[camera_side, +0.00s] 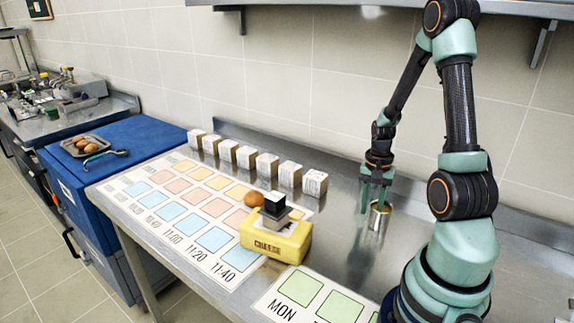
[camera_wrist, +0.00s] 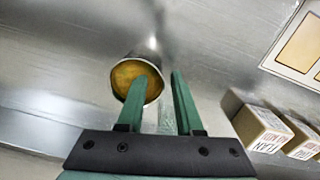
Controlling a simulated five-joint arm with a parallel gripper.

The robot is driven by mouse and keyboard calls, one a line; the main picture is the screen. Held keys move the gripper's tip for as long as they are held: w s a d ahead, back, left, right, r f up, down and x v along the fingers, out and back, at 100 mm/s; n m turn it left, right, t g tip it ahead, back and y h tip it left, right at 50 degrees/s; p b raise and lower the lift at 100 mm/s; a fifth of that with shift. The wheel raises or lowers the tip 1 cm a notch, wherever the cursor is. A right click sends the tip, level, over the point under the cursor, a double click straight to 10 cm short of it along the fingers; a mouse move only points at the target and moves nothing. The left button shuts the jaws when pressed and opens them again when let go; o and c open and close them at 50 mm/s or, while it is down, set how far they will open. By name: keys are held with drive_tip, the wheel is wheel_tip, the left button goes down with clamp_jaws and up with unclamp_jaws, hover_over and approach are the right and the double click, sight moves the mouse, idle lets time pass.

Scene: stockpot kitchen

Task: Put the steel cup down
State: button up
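The steel cup (camera_side: 380,218) is upright at the wall side of the steel counter, with its reflection right below it. In the wrist view its round mouth (camera_wrist: 127,74) shows an amber inside. My gripper (camera_side: 373,196) points down at the cup, fingers apart. In the wrist view, my gripper (camera_wrist: 161,77) has its left finger across or inside the cup's mouth and its right finger outside the rim, with a gap between them. I cannot tell whether either finger touches the cup. The cup's base seems at or close to the counter.
A row of several labelled boxes (camera_side: 267,164) stands along the wall, left of my gripper. A yellow cheese block (camera_side: 276,238) with a dark-topped stack (camera_side: 274,206) and a brown egg (camera_side: 254,199) sit on the printed chart (camera_side: 176,216). Bare counter lies between cheese and cup.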

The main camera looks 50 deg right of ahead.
wheel_tip(320, 180, up, 10)
drive_tip(key=r, duration=0.1)
drive_tip(key=w+a+r+n+t, duration=0.2)
drive_tip(key=a+n, duration=0.3)
drive_tip(key=a, duration=0.3)
drive_tip(key=w+a+r+n+t, duration=0.2)
drive_tip(key=a+r+n, duration=0.3)
drive_tip(key=a, duration=0.3)
drive_tip(key=w+a+r+n+t, duration=0.1)
drive_tip(key=w+a+r+n, duration=0.2)
drive_tip(key=a, duration=0.5)
drive_tip(key=r+n, duration=0.1)
drive_tip(key=n, duration=0.1)
drive_tip(key=shift+a+r+n+t, duration=0.2)
drive_tip(key=shift+n+t, duration=0.1)
drive_tip(key=shift+t, duration=0.1)
